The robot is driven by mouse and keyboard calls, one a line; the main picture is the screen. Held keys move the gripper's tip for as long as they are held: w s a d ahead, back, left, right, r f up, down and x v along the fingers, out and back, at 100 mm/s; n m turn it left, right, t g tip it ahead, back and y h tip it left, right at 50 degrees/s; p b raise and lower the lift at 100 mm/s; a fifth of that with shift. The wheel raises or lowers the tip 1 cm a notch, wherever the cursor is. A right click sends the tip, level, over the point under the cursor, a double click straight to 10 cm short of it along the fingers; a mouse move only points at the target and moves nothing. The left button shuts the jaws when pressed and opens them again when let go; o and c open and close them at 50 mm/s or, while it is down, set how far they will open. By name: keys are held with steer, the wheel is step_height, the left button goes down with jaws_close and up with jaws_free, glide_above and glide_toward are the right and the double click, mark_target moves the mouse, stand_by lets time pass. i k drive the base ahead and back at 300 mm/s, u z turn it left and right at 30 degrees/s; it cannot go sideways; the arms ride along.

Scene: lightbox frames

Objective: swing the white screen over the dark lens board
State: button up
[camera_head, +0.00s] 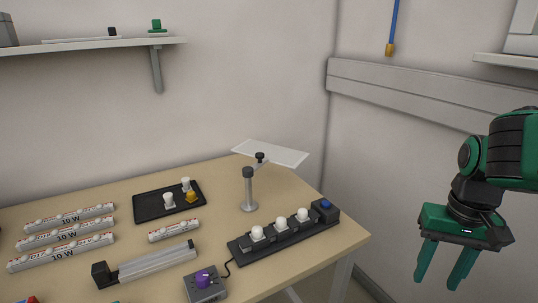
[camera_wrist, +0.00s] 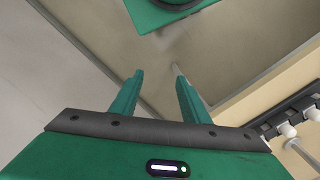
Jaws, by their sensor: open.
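The white screen (camera_head: 285,154) is a thin flat panel at the table's back right corner, joined by a dark knob to a short arm at the grey post (camera_head: 248,190). The long dark board (camera_head: 290,240) with white domes and a blue button lies along the table's right front edge; the screen is behind it, not above it. The board also shows at the right of the wrist view (camera_wrist: 268,129). My gripper (camera_head: 444,278) is open and empty, off the table to the right, apart from both. Its two green fingers (camera_wrist: 158,92) show in the wrist view.
A black tray (camera_head: 150,207) with white and yellow pieces lies left of the post. White tubes (camera_head: 62,238), a grey rail (camera_head: 150,265) and a box with a purple knob (camera_head: 204,284) lie on the left and front. A blue cord (camera_head: 394,20) hangs on the right wall.

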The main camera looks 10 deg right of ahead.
mark_target(265, 152)
steer(key=u, duration=0.05)
steer(key=k, duration=0.5)
steer(key=u, duration=0.75)
steer(key=i, duration=0.95)
steer(key=z, duration=0.8)
